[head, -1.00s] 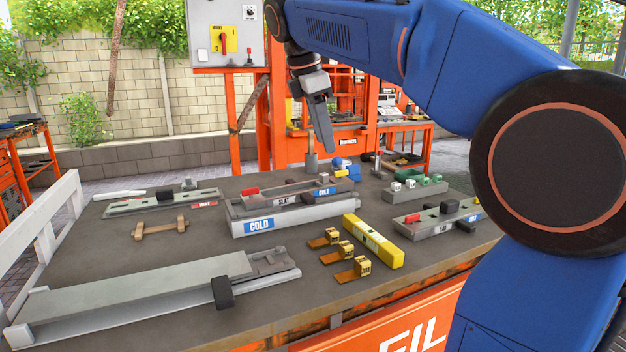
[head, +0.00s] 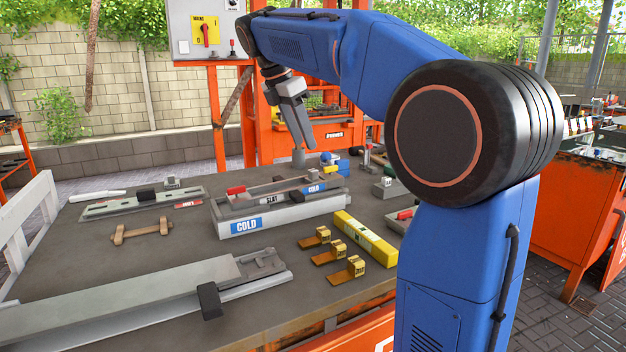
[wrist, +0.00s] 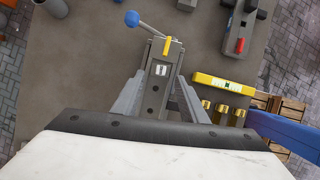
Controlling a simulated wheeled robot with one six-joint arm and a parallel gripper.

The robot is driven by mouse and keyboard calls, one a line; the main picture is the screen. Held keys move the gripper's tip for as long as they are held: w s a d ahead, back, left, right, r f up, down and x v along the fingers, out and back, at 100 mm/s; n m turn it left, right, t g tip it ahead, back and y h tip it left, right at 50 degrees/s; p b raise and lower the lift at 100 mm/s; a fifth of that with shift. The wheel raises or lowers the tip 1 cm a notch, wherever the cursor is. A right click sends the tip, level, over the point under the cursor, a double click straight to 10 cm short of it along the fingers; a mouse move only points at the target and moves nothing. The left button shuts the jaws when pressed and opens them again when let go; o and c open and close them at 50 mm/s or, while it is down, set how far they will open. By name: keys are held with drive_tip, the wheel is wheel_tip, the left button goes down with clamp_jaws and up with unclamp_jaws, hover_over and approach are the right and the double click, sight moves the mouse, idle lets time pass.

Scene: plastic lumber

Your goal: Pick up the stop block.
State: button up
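My gripper (head: 308,146) hangs over the far part of the table, tilted, its fingers pointing down. In the wrist view my gripper (wrist: 161,80) has one finger on each side of a dark grey block (wrist: 156,88) with a white label, a yellow stripe and a blue-ball lever (wrist: 132,18). I cannot tell whether the fingers touch this block, or whether it is the stop block. In the head view a small blue and yellow thing (head: 342,164) lies right of and below the fingertips. Another plain dark block (head: 209,300) sits on the long grey rail at the front left.
The grey COLD tray (head: 285,219) stands mid-table. The yellow level (head: 364,240) and several brass pieces (head: 333,251) lie in front. A wooden handle piece (head: 141,231) lies left. A grey post (head: 298,158) stands below my fingertips. Bare table (head: 190,240) shows left of the tray.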

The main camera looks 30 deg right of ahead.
sight(314, 170)
drive_tip(key=shift+a+x, duration=0.15)
drive_tip(key=shift+x, duration=2.05)
drive_tip(key=shift+a+x, duration=0.15)
drive_tip(key=shift+x, duration=2)
drive_tip(key=shift+s+f, duration=0.15)
drive_tip(key=shift+s, duration=0.05)
clamp_jaws()
